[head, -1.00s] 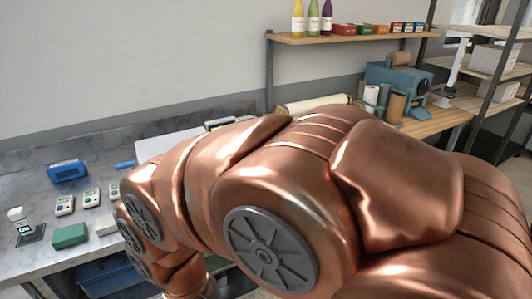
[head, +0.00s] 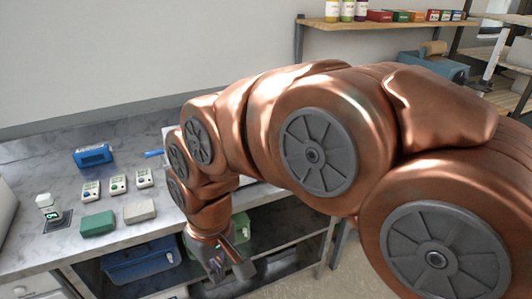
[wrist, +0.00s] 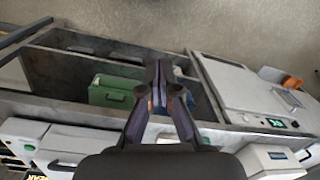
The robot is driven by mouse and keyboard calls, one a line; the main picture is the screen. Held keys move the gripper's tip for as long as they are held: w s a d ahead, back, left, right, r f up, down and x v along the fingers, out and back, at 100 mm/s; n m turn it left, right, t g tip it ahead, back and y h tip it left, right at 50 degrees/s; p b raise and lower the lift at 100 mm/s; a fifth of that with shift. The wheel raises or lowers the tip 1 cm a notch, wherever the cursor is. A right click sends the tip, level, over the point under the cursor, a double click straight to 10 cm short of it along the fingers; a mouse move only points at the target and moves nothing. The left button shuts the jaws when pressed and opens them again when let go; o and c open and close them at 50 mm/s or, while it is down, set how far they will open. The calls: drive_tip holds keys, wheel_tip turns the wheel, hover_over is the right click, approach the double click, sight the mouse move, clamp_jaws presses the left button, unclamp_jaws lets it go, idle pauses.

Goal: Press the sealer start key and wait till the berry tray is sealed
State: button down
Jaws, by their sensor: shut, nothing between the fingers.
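My gripper (head: 220,268) hangs in front of the counter's front edge in the head view, tipped downward. In the wrist view its two dark fingers (wrist: 158,72) are together with nothing between them, apart from any key. A white unit (wrist: 58,140) with a round green key (wrist: 28,148) shows at lower left in the wrist view; I cannot tell for sure that it is the sealer. In the head view a pale surface with a blue handle (head: 153,154) is mostly hidden behind my arm. I cannot make out the berry tray.
The marble counter (head: 125,232) carries a blue device (head: 93,156), several small keyed boxes (head: 117,184), a green block (head: 97,223), a grey block (head: 139,211) and a pad with a lit display (head: 57,220). Below are a blue bin (head: 140,262) and a green bin (wrist: 112,92).

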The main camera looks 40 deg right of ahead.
drive_tip(key=w+d+r+m+t+b, duration=0.15)
drive_tip(key=w+d, duration=0.25)
drive_tip(key=w, duration=0.4)
drive_tip(key=w+d+r+m+t+y, duration=0.1)
drive_tip(key=w+d+r+t, duration=0.2)
drive_tip(key=w, duration=0.6)
drive_tip(key=w+d+r+m+t+b, duration=0.1)
drive_tip(key=w+d+m+t, duration=0.1)
drive_tip(key=w+d, duration=0.45)
drive_tip(key=w+d+m, duration=0.1)
drive_tip(key=w+d, duration=0.1)
drive_tip(key=d, duration=0.4)
drive_tip(key=w+d+m+t+h+b, duration=0.1)
drive_tip(key=w+d+m, duration=0.1)
drive_tip(key=d, duration=0.5)
drive_tip(key=w+d+m+t+h, duration=0.1)
drive_tip(key=w+d, duration=0.3)
drive_tip(key=d, duration=0.3)
drive_tip(key=shift+w+d+f+m, duration=0.15)
drive_tip(key=shift+f+m, duration=0.1)
drive_tip(key=shift+f, duration=0.15)
drive_tip(key=s+d+f+m+h+b, duration=0.1)
drive_tip(key=d+m+h, duration=0.1)
drive_tip(key=d, duration=0.8)
drive_tip(key=shift+s+d+f+m+t, duration=0.25)
drive_tip(key=shift+d+f+m+t, duration=0.1)
drive_tip(key=shift+f+t, duration=0.1)
drive_tip(key=shift+f, duration=0.1)
